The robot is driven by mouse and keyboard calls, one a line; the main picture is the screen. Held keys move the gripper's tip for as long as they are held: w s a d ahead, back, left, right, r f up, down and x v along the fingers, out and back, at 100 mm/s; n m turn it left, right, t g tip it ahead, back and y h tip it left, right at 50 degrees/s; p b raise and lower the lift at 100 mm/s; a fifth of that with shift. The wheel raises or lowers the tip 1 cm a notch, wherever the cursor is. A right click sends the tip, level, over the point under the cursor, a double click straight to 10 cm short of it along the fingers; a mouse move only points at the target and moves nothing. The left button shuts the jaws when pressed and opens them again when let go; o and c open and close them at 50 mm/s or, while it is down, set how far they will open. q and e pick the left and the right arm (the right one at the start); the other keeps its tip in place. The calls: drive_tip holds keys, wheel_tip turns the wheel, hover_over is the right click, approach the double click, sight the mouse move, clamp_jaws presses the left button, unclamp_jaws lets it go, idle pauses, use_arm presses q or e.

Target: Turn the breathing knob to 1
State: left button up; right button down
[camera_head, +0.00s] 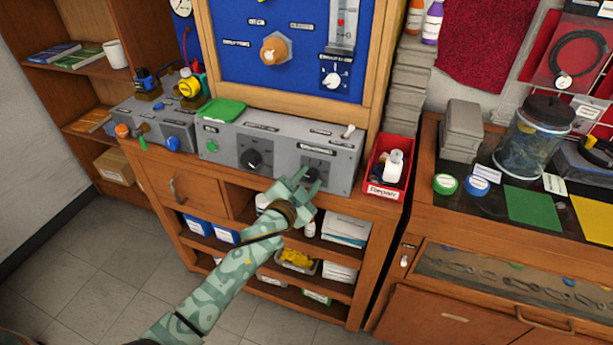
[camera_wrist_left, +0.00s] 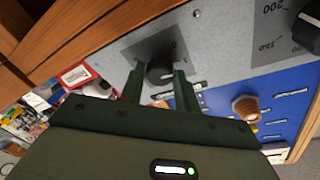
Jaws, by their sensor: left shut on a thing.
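The grey console (camera_head: 222,172) on the wooden bench carries two black knobs. The right black knob (camera_head: 315,172) has a label above it that is too small to read. My left gripper (camera_head: 304,182) reaches up to this knob from below. In the left wrist view the black knob (camera_wrist_left: 160,72) sits between the two fingers of my left gripper (camera_wrist_left: 159,84), which is shut on it. A dark square plate with small marks lies behind the knob; the pointer's exact setting is hard to tell. My right gripper is not in view.
The left black knob (camera_head: 254,160) is on the same console. A small toggle (camera_head: 348,131) is at its upper right. A red repair bin (camera_head: 388,190) stands close to the right. A green tray (camera_head: 221,111) lies on top. The blue panel (camera_head: 236,62) rises behind.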

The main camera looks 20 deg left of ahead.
use_arm(q)
drive_tip(key=shift+m+p, duration=0.45)
drive_tip(key=shift+m, duration=0.45)
drive_tip(key=o, duration=1)
drive_tip(key=s+a+p, duration=0.1)
drive_tip(key=s, duration=0.4)
drive_tip(key=s+a+p, duration=0.1)
drive_tip(key=s, duration=0.4)
drive_tip(key=s+a+r+p, duration=0.1)
drive_tip(key=s, duration=0.5)
